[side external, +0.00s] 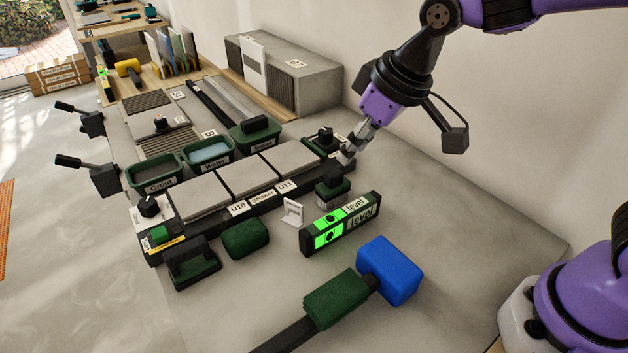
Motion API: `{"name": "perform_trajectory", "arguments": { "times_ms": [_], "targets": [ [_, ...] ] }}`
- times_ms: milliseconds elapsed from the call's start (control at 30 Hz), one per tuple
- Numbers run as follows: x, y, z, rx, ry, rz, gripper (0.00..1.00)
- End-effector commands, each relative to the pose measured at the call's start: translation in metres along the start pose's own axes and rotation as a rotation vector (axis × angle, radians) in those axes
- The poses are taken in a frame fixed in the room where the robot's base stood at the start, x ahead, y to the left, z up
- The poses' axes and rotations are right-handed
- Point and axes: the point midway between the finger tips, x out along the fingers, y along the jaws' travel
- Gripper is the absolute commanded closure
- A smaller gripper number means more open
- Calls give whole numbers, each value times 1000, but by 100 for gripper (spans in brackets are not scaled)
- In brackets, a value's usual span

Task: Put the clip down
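A small white clip (292,212) stands on the table in front of the tile row, between a green block and the level. It is apart from my gripper. My gripper (346,156) points down and to the left near the right end of the tile row, above and behind a dark block with a green band (332,191). Its grey fingers are small and seen at an angle, so I cannot tell whether they are open or shut or hold anything.
Three grey tiles (247,176) lie in a row on a dark base. A level (340,224) with bright green panels stands right of the clip. A green block (245,238) lies left of it. A blue-headed mallet (389,271) lies in front. The table at right is clear.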

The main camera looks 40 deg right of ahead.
Motion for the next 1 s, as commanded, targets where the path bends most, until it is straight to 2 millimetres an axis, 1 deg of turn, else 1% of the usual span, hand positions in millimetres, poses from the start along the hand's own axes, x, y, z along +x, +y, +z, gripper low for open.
{"name": "perform_trajectory", "arguments": {
  "times_ms": [33,67,100,200,300,400,533,1000],
  "targets": [
    [-19,14,13,41,18,19,63],
    [-28,21,23,65,25,30,63],
    [-40,29,36,96,34,45,63],
    [-60,44,69,167,51,79,63],
    [-71,52,96,220,63,106,63],
    [-75,56,112,252,70,122,63],
    [-76,57,120,265,72,129,63],
    [-76,56,119,263,72,128,63]
  ]
}}
